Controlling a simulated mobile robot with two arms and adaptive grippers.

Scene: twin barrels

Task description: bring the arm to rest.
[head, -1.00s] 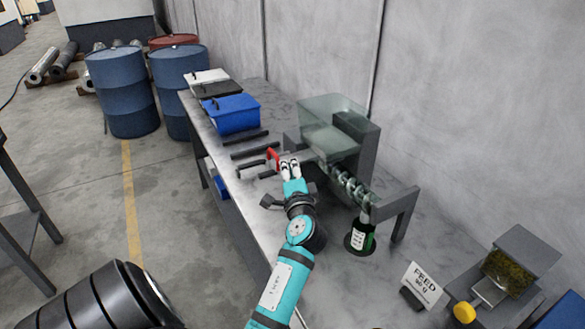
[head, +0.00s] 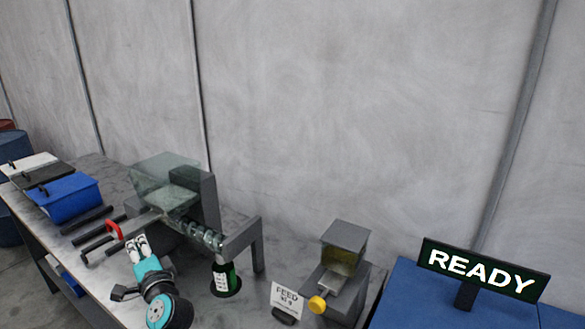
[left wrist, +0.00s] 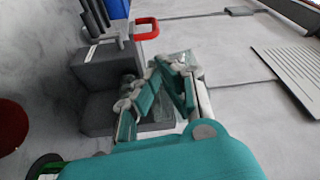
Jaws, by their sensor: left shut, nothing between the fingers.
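My left arm and left gripper (head: 138,246) are at the lower left in the head view, over the grey workbench (head: 125,180). The gripper is shut with nothing held. It is just in front of the red handle (head: 114,230) of the clear-hopper machine (head: 168,178), and I cannot tell the exact gap. In the left wrist view, the shut fingers (left wrist: 165,85) show in the middle, and the red handle (left wrist: 146,29) is above them, apart from the fingers. My right gripper is not in view.
A dark bottle (head: 226,279) stands under the machine's coil. A FEED card (head: 287,297) and a small feeder (head: 343,270) are to its right. A READY sign (head: 483,270) stands on a blue surface. Lidded bins, one a blue bin (head: 68,200), line the bench's left.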

